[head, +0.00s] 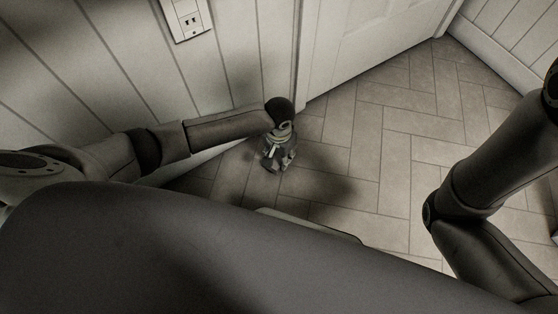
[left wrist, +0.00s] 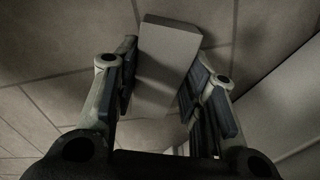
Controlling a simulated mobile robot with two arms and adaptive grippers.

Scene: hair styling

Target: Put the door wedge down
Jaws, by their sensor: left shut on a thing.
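The door wedge (left wrist: 168,60) is a plain, light grey block in the left wrist view. It sits between the finger pads of my left gripper (left wrist: 160,95), which is shut on it. Its far end sticks out past the fingertips, over the floor tiles. In the head view my left gripper (head: 277,160) points down over the floor near the wall and the door; the wedge cannot be made out there. I cannot tell whether the wedge touches the floor. My right arm shows at the right of the head view, but its gripper is out of view.
The tiled floor (head: 385,140) is clear in the middle and right. A white panelled door (head: 365,40) stands at the back, beside a panelled wall (head: 130,60) with a socket plate (head: 186,17). A baseboard runs along the left wrist view's right side.

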